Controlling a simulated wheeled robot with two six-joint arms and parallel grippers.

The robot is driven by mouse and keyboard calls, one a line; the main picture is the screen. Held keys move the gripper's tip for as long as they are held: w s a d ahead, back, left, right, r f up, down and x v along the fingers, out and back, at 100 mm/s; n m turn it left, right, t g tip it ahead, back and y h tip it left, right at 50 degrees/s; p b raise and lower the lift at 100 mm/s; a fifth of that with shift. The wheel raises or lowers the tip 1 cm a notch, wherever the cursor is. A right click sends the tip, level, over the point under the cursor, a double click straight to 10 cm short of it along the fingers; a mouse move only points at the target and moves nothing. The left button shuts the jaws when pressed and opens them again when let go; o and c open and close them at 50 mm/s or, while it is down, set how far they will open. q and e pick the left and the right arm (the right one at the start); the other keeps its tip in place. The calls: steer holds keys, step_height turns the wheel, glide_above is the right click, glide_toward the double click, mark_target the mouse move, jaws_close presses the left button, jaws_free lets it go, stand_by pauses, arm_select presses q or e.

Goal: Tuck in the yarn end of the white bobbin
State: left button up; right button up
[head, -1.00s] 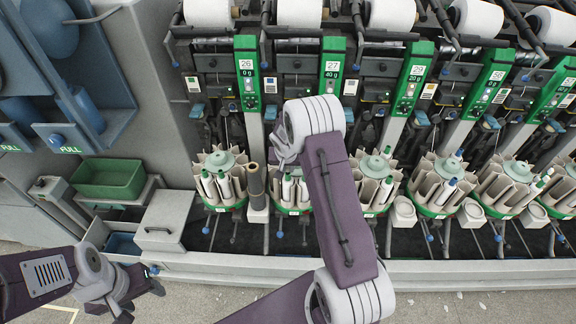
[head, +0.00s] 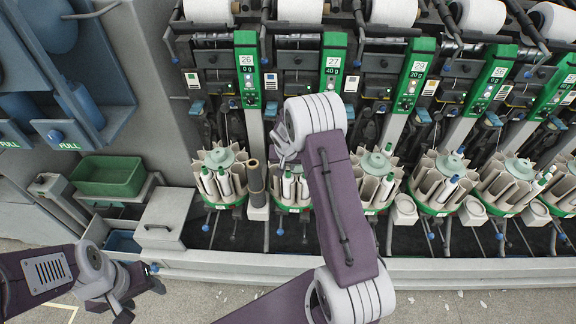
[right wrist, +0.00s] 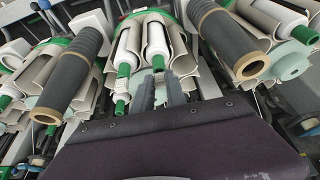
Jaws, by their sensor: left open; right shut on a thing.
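Several white bobbins with green tips stand in the grey pockets of the round magazine below unit 27; they show in the head view (head: 288,187). In the right wrist view, a white bobbin (right wrist: 157,40) sits in the middle of that magazine. My right gripper (right wrist: 159,82) is at its green tip, its two dark fingers close together and shut on it. No loose yarn end can be made out. My left gripper (head: 140,299) is open and empty at the lower left, away from the magazines.
Dark grey tubes stand beside the magazine, one on the left (right wrist: 72,75) and one on the right (right wrist: 225,42). More magazines (head: 442,185) stand in a row to the right. A green bin (head: 108,176) and a grey box (head: 163,220) stand at the left.

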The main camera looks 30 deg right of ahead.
steer(key=shift+f+b, duration=0.35)
steer(key=shift+b, duration=0.3)
stand_by(0.5)
stand_by(0.4)
steer(key=o, duration=0.9)
steer(key=o, duration=0.5)
steer(key=shift+r, duration=0.1)
steer(key=shift+r+p, duration=2.55)
steer(key=shift+r, duration=0.9)
